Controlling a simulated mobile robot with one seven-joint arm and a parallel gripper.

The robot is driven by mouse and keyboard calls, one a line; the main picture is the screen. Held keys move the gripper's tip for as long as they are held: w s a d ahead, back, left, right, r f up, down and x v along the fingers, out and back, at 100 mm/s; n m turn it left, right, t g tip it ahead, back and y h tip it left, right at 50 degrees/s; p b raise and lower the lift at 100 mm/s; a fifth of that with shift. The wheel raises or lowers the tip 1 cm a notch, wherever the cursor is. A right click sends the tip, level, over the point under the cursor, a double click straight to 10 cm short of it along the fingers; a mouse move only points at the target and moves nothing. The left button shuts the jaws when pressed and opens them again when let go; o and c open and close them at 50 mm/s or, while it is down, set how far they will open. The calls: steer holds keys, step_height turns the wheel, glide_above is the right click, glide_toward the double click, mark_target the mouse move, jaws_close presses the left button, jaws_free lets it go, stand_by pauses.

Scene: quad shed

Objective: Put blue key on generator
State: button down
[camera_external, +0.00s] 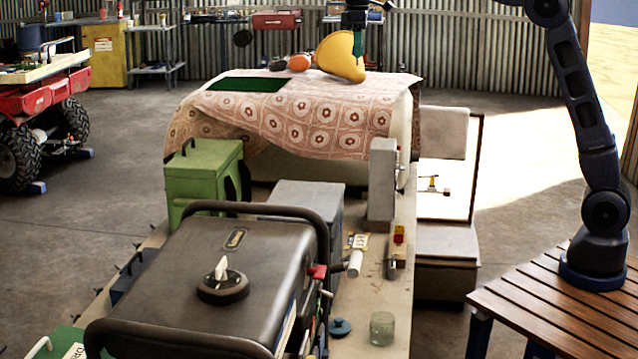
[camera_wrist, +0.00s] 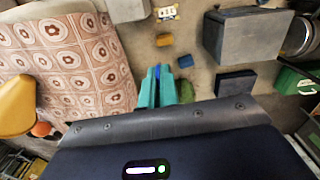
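The generator (camera_external: 190,260) is the large dark box inside a tubular black frame in the foreground of the external view. A round black piece with a small white item sits on its top. My gripper (camera_external: 358,50) is at the top centre of the external view, by the yellow object and far behind the generator. In the wrist view my gripper (camera_wrist: 159,82) has its teal fingers close together. A narrow blue piece, apparently the blue key (camera_wrist: 157,72), shows between the fingertips; most of it is hidden by them.
A patterned cloth (camera_external: 300,125) covers a rounded body, with a yellow object (camera_external: 340,57) and an orange item (camera_external: 299,62) on it. A green canister (camera_external: 205,175), a grey box (camera_external: 308,197) and a glass jar (camera_external: 382,328) stand around the generator.

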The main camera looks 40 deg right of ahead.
steer(key=s+a+n, duration=0.2)
steer(key=s+a, duration=0.1)
steer(key=a, duration=0.4)
steer(key=s+a+n, duration=0.2)
steer(key=s+a, duration=0.1)
steer(key=a, duration=0.5)
steer(key=n, duration=0.4)
glide_above(303, 199)
steer(key=f, duration=0.2)
step_height(303, 199, down, 24)
steer(key=shift+r, duration=0.1)
steer(key=c, duration=1.6)
jaws_free()
steer(key=shift+c, duration=0.2)
step_height(303, 199, up, 12)
steer(key=shift+w+d, duration=0.1)
